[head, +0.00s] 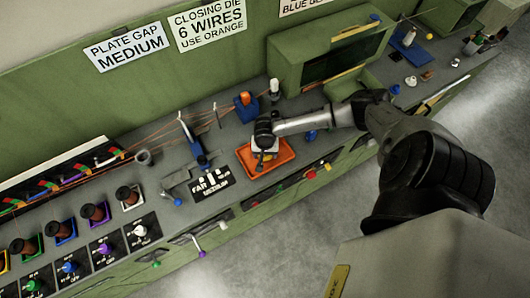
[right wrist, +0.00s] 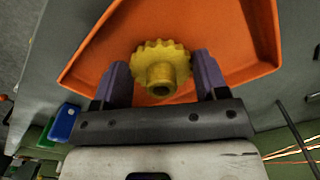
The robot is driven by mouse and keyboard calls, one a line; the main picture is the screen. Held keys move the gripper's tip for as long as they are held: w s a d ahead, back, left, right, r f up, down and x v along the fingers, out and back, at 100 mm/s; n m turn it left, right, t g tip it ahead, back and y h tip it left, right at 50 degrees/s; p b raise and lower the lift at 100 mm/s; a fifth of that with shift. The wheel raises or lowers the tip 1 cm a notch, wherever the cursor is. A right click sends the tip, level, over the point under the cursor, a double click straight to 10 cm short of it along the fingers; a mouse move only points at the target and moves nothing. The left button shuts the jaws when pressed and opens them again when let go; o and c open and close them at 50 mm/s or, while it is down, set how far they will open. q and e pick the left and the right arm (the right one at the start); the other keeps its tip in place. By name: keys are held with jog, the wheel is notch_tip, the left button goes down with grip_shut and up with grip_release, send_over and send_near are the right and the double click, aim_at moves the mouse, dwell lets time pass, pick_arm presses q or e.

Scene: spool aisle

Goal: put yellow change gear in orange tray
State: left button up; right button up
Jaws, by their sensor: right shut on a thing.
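The yellow change gear (right wrist: 161,68) has a toothed rim and a round hub with a dark bore. It sits between the two fingers of my right gripper (right wrist: 163,78), which is shut on it. The orange tray (right wrist: 225,30) lies behind the gear in the right wrist view. In the head view, the orange tray (head: 282,156) is on the grey bench and my right gripper (head: 260,160) is over it. There the gear is too small and covered to make out. I cannot tell whether the gear touches the tray floor. My left gripper is not in view.
A blue-handled tool (head: 194,145) and a black lettered plate (head: 213,184) are left of the tray. A green cabinet (head: 330,55) stands at the back right. Several brown spools (head: 95,212) line the left.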

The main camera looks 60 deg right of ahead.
jog(key=shift+f, duration=0.2)
jog(key=o, duration=1)
jog(key=shift+f, duration=0.1)
jog(key=shift+o, duration=0.2)
notch_tip(320, 180, up, 12)
jog(key=p, duration=0.1)
jog(key=s+a+f+n+t+y, duration=0.1)
jog(key=s+a+n, duration=0.3)
jog(key=a, duration=0.5)
jog(key=s+a+f+n+t+y, duration=0.1)
jog(key=s+a+n, duration=0.2)
jog(key=a+n, duration=0.45)
jog(key=s+a+r+n+t+h, duration=0.1)
jog(key=s+a+r+n, duration=0.2)
jog(key=s+r, duration=0.2)
jog(key=shift+s+t+h, duration=0.3)
jog(key=shift+s+h, duration=0.1)
jog(key=shift+s, duration=0.65)
